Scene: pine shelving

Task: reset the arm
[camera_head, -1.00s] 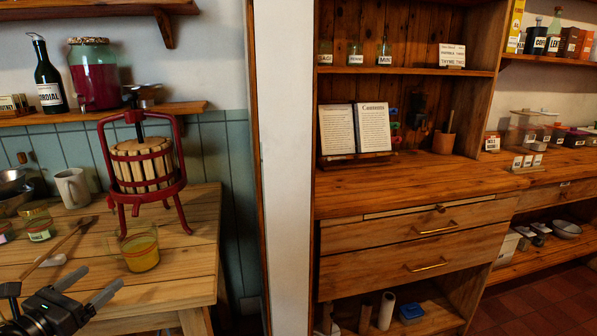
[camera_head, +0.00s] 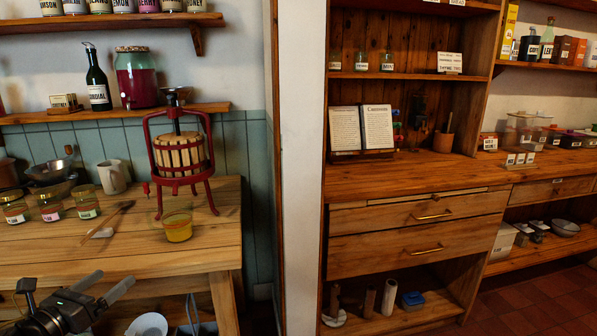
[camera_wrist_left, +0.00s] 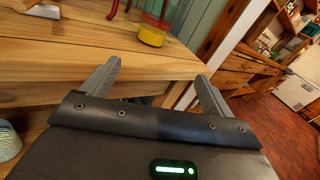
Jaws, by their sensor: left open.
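My left gripper (camera_head: 104,287) is in the lower left of the head view, in front of the wooden table's front edge. Its two fingers are apart with nothing between them. In the left wrist view the spread fingers (camera_wrist_left: 158,82) point toward the table edge, and the gap between them is empty. My right gripper is not in either view.
The wooden table (camera_head: 140,252) holds a red-framed press (camera_head: 180,160), a glass of yellow liquid (camera_head: 178,226), several labelled jars (camera_head: 50,206) and a white mug (camera_head: 113,177). A white post (camera_head: 300,170) separates it from the pine shelving (camera_head: 410,185). Red floor tiles (camera_head: 530,300) are clear at right.

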